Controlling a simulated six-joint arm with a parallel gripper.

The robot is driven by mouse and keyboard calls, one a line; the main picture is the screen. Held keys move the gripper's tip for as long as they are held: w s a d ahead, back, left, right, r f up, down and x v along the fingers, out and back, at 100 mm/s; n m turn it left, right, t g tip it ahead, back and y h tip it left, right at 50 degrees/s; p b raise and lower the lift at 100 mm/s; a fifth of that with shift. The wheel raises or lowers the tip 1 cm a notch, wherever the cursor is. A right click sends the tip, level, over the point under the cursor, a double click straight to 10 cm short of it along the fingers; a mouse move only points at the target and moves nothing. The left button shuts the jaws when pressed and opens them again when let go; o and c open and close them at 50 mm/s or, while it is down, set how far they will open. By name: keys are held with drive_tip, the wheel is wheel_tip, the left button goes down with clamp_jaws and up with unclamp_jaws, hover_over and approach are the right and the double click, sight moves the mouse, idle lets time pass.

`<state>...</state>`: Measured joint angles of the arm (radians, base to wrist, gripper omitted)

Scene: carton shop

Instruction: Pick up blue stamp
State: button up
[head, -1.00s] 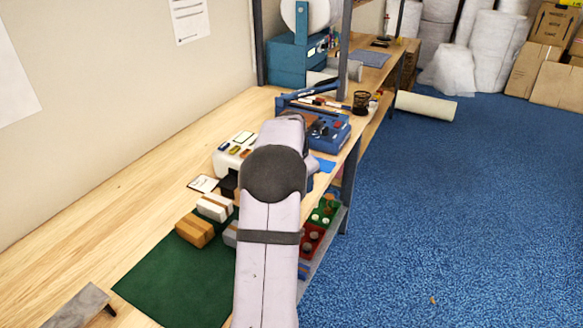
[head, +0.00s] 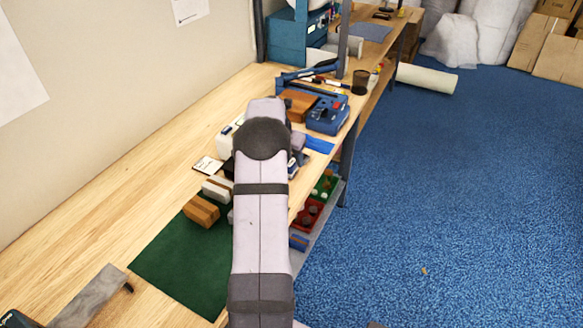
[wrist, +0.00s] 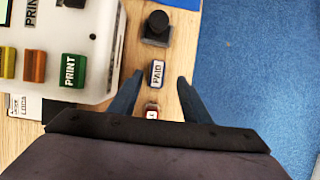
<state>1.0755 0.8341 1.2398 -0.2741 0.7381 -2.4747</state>
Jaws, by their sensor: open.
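A small upright stamp with a blue-edged label reading PAID (wrist: 157,73) stands on the wooden bench in the wrist view. My gripper (wrist: 159,76) is open, with one dark blue finger on each side of this stamp and gaps visible on both sides. It is empty. A similar small stamp with a red edge (wrist: 152,110) is nearer my wrist, partly hidden by my gripper body. A black round-topped stamp or knob on a dark base (wrist: 157,27) stands beyond the blue one.
A white machine (wrist: 100,50) with a green PRINT button stands close to the left finger. The bench's right edge drops to blue carpet (wrist: 260,70). A blue device (head: 327,115) and brown box (head: 299,104) stand farther along. A green mat (head: 185,260) lies nearer.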

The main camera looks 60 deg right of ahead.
drive_tip(key=shift+w+p+x, duration=0.1)
drive_tip(key=shift+p+x, duration=0.5)
drive_tip(key=shift+x, duration=0.3)
drive_tip(key=shift+w+p+x, duration=0.15)
drive_tip(key=shift+p+x, duration=0.45)
drive_tip(key=shift+x, duration=1.15)
drive_tip(key=shift+c, duration=0.4)
clamp_jaws()
drive_tip(key=shift+r, duration=0.15)
wheel_tip(320, 180, up, 10)
drive_tip(key=b, duration=0.2)
drive_tip(key=shift+b, duration=0.4)
